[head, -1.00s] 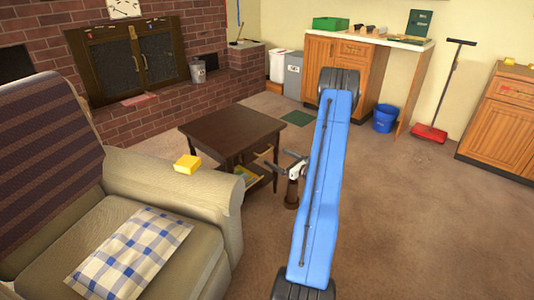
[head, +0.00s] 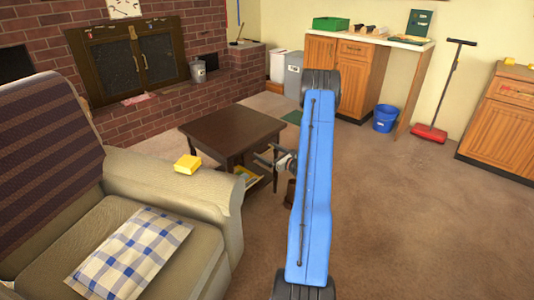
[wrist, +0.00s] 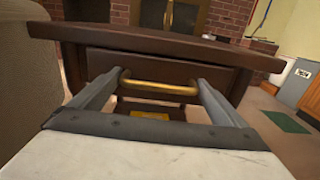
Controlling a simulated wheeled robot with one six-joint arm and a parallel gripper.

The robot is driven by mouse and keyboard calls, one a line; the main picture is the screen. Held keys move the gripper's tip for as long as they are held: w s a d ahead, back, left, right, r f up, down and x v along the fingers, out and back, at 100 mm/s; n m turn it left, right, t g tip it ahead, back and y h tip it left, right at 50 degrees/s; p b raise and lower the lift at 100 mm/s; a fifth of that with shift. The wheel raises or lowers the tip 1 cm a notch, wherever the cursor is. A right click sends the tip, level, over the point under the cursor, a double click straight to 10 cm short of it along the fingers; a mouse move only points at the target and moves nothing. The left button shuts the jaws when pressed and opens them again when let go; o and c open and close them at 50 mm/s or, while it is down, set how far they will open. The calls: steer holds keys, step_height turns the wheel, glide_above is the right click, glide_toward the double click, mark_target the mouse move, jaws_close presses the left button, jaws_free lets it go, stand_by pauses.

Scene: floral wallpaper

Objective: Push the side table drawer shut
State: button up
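The side table (head: 225,132) is dark brown with a square top and stands beside the armchair. In the wrist view its dark drawer front (wrist: 165,66) is below the overhanging tabletop edge, with a brass bar handle (wrist: 160,87). How far out the drawer is cannot be told clearly. My gripper (head: 263,158) is at the table's right side in the head view. In the wrist view its fingers (wrist: 160,80) are spread, with one near each end of the handle and nothing gripped. Contact with the handle or drawer front is unclear. My blue arm hides part of the head view.
A beige armchair (head: 190,205) with a yellow block (head: 187,164) on its arm stands close left of the table. A yellow item (head: 245,174) lies low in the table. Open carpet lies to the right. A blue bucket (head: 384,119) and cabinets stand farther back.

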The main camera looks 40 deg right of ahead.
mark_target(261, 149)
steer(key=c, duration=0.6)
steer(key=w, duration=0.3)
steer(key=shift+w+a, duration=0.15)
steer(key=shift+w, duration=0.25)
steer(key=shift+o, duration=0.2)
steer(key=o, duration=1.1)
steer(key=shift+w, duration=0.15)
steer(key=s, duration=0.5)
steer(key=s+d, duration=0.1)
steer(key=s, duration=1.1)
steer(key=shift+s+d, duration=0.15)
steer(key=shift+s, duration=0.05)
